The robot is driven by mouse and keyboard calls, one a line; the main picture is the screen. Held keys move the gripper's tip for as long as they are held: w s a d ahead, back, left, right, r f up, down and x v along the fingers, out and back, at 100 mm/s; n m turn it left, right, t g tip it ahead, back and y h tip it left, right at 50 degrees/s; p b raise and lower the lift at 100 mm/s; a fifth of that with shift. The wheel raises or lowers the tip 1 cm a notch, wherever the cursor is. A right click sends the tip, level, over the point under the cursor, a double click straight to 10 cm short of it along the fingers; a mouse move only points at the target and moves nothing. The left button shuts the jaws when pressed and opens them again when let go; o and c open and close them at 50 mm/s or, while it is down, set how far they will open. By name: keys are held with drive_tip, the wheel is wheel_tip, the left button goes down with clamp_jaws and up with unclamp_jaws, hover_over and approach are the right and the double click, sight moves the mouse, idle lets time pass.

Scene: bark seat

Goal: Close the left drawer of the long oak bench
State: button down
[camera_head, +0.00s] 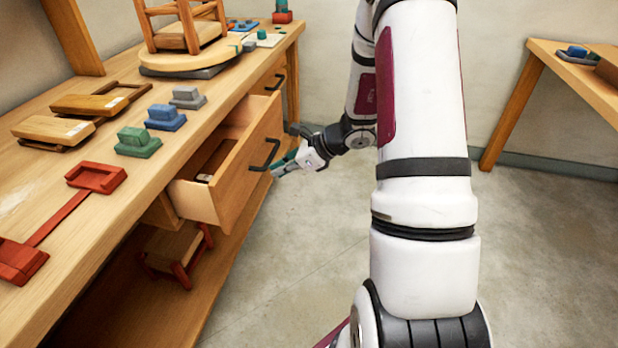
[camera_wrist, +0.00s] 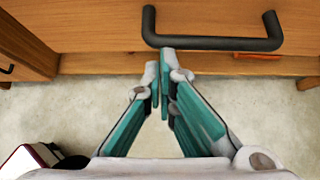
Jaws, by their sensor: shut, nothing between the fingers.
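The long oak bench (camera_head: 95,215) runs along the left of the head view. Its left drawer (camera_head: 238,168) stands open, pulled out toward the floor side, with a black bar handle (camera_head: 266,155) on its front. Something small lies inside the drawer. My gripper (camera_head: 277,172) is shut and empty, with its tips close to the handle and drawer front. In the wrist view the shut fingertips (camera_wrist: 165,55) are at the lower edge of the black handle (camera_wrist: 212,42). I cannot tell whether they touch it.
A second drawer (camera_head: 276,77) farther along the bench looks closed. Colored blocks (camera_head: 165,117), a red clamp-like tool (camera_head: 60,215) and a small wooden stool (camera_head: 185,28) are on the bench top. A stool (camera_head: 175,250) stands on the lower shelf. Another table (camera_head: 580,85) is at right; the floor between is clear.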

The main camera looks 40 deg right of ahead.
drive_tip(key=w+a, duration=0.2)
drive_tip(key=w, duration=0.1)
drive_tip(key=w+a+b, duration=0.1)
drive_tip(key=w+a, duration=0.1)
drive_tip(key=w, duration=0.1)
drive_tip(key=w+a, duration=0.3)
drive_tip(key=shift+a+b, duration=0.1)
drive_tip(key=shift+b, duration=0.3)
drive_tip(key=shift+w+a, duration=0.35)
drive_tip(key=shift+w, duration=0.15)
drive_tip(key=shift+r, duration=0.1)
